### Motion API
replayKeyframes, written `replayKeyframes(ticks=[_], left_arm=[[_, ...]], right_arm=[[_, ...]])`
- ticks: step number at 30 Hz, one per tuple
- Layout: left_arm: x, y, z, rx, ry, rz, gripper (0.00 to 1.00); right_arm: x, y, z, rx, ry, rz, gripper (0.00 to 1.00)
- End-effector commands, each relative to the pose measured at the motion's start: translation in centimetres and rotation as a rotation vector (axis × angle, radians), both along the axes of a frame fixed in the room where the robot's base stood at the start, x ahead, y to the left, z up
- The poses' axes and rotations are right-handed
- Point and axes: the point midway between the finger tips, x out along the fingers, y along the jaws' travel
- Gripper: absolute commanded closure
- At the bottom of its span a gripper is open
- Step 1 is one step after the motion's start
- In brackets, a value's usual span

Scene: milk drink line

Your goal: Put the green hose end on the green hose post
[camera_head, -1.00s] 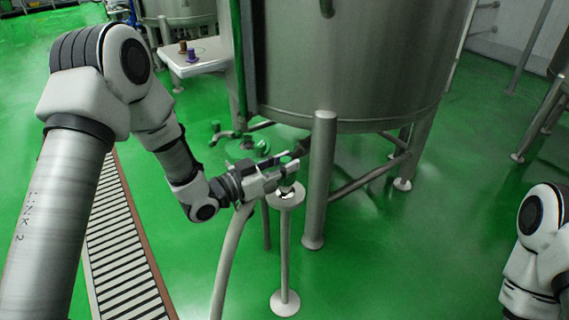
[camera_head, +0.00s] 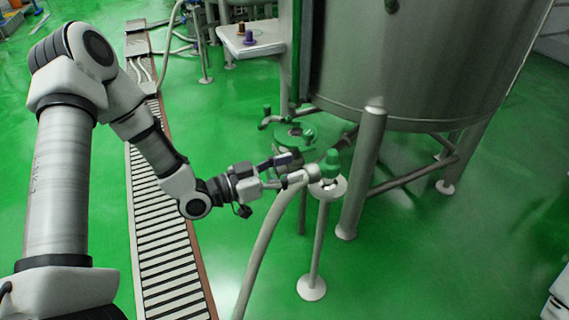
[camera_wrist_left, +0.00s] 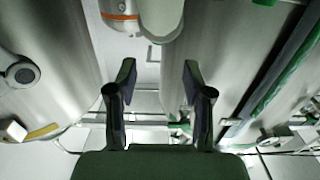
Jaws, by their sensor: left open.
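The green hose end (camera_head: 330,163) sits at the top of the metal hose post (camera_head: 319,240), just above its round plate. It looks seated there, though the contact is partly hidden. The pale grey hose (camera_head: 262,250) joins it from the left and hangs down to the floor. My left gripper (camera_head: 290,170) is open, just left of the hose end, its fingertips close to the hose. In the left wrist view the open fingers (camera_wrist_left: 160,80) have nothing between them, and a pale tube (camera_wrist_left: 160,15) shows beyond them. My right gripper is out of view.
A large steel tank (camera_head: 420,60) on legs stands right behind the post, with a leg (camera_head: 362,180) close by. A green valve fitting (camera_head: 290,135) is behind the gripper. A slatted floor drain (camera_head: 165,230) runs at left. Open green floor lies in front.

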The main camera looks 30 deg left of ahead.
Motion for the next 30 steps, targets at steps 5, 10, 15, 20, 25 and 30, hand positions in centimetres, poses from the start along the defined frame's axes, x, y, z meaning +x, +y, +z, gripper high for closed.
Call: replayKeyframes(ticks=[5,10,15,20,25,30], left_arm=[[-0.8,0.6,0.0,0.0,-0.001,0.0,0.49],[-1.0,0.0,-2.3,0.02,0.095,0.01,0.49],[-5.8,-2.0,-15.5,0.153,0.656,0.121,0.49],[-18.0,-1.3,-26.3,0.354,1.242,0.341,0.49],[-26.1,0.2,-28.8,0.483,1.514,0.522,0.49],[-26.6,0.4,-28.9,0.489,1.534,0.545,0.49]], right_arm=[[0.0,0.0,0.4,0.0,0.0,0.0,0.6],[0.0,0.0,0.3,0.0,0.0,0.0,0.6],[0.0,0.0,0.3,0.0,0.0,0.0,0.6],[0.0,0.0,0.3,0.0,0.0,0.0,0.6],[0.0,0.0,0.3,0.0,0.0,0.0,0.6],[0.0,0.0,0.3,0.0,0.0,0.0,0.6]])
